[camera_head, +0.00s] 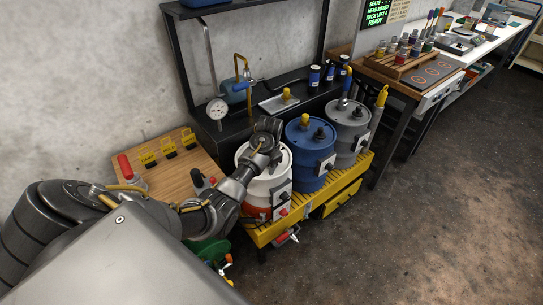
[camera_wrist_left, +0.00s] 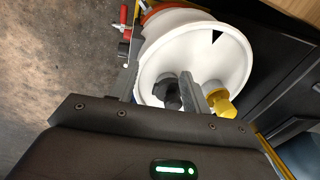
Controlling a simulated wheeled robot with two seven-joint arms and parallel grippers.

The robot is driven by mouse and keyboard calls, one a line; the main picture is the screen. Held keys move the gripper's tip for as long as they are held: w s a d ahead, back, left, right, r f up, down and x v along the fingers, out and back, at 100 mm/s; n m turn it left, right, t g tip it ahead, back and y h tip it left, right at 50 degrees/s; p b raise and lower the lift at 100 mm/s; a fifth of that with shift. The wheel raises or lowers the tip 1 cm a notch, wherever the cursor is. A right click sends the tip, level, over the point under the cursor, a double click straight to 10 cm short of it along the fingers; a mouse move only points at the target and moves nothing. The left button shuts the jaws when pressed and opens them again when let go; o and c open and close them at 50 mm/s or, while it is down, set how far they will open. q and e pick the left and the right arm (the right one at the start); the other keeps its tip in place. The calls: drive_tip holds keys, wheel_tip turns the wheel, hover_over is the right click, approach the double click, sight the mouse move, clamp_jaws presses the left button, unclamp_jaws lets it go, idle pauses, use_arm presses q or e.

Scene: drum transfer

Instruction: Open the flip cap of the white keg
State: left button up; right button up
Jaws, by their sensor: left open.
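The white keg (camera_head: 263,187), with an orange-red lower band, stands at the left end of the yellow slatted platform. It also shows in the left wrist view (camera_wrist_left: 235,58), with a black cap (camera_wrist_left: 170,94) and a yellow cap (camera_wrist_left: 221,101) on its top. My left gripper (camera_head: 266,143) is over the keg's top and covers part of it in the head view. In the left wrist view its open fingers (camera_wrist_left: 160,75) stand either side of the black cap; contact cannot be told. The yellow cap is just outside the right finger. My right gripper is not in view.
A blue drum (camera_head: 303,163) and a grey drum (camera_head: 348,133) stand right of the keg on the yellow platform (camera_head: 266,236). A wooden board (camera_head: 155,178) with yellow tags is at left. A pressure gauge (camera_head: 218,109) stands behind. The floor at right is clear.

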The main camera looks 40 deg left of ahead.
use_arm(q)
drive_tip(key=w+a+r+h, duration=0.1)
drive_tip(key=w+a+r, duration=0.1)
drive_tip(key=w+r, duration=0.6)
drive_tip(key=shift+g, duration=0.3)
drive_tip(key=f, duration=0.3)
drive_tip(key=s+f, duration=0.1)
drive_tip(key=f, duration=0.6)
drive_tip(key=shift+s+a+b, duration=0.15)
drive_tip(key=shift+s+b, duration=0.1)
drive_tip(key=shift+b, duration=0.15)
drive_tip(key=c, duration=1)
